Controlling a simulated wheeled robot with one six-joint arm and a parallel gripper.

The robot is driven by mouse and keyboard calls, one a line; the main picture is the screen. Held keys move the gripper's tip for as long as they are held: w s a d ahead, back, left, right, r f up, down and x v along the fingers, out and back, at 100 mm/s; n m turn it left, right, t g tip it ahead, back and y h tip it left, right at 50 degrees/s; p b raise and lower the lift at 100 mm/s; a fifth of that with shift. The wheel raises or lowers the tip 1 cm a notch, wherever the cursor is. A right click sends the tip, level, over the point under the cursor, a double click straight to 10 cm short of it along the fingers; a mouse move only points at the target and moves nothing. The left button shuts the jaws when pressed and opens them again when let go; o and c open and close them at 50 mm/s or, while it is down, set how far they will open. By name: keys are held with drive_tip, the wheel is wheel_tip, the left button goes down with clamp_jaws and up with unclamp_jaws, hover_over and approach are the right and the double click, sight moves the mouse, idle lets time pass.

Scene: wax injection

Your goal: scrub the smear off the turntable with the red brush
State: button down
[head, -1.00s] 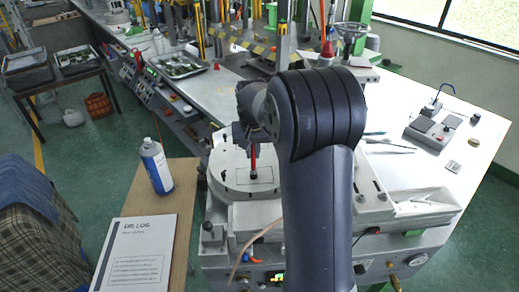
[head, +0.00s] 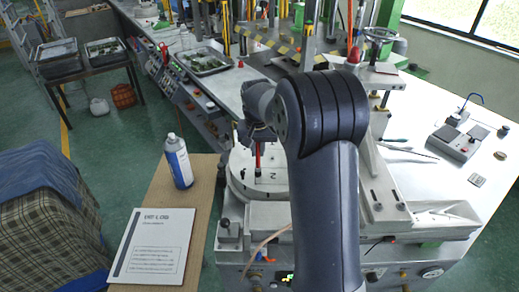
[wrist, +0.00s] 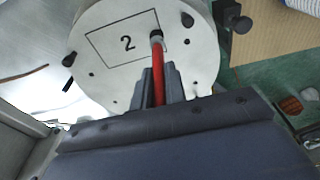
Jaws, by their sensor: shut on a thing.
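My gripper (wrist: 158,86) is shut on the red brush (wrist: 157,72), which also shows in the head view (head: 258,156). The brush points down, its dark tip at the top face of the pale round turntable (head: 240,184). In the wrist view the turntable (wrist: 110,72) bears an outlined rectangle with a "2" and several dark holes. The brush tip lies inside or on the rectangle's edge, beside the "2"; I cannot tell whether it presses on the surface. I cannot make out a smear; the brush and arm hide part of the turntable.
A dark knob (wrist: 238,20) sits close beside the turntable. A white bench with a grey device (head: 455,142) extends right.

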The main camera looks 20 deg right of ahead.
drive_tip(key=shift+w+d, duration=0.1)
drive_tip(key=shift+w, duration=0.05)
drive_tip(key=shift+s+d, duration=1.45)
drive_tip(key=shift+d, duration=3.35)
drive_tip(key=shift+w+a+f+p, duration=0.15)
drive_tip(key=shift+w+a, duration=0.3)
drive_tip(key=shift+a, duration=1.15)
drive_tip(key=shift+w+a+r+p, duration=0.15)
drive_tip(key=shift+w+a, duration=0.35)
drive_tip(key=shift+a, duration=1.15)
drive_tip(key=shift+w+a+f+p, duration=0.15)
drive_tip(key=shift+w+a, duration=0.3)
drive_tip(key=shift+a, duration=1.15)
drive_tip(key=shift+r+p, duration=0.9)
drive_tip(key=shift+r, duration=2.2)
drive_tip(key=shift+r, duration=0.1)
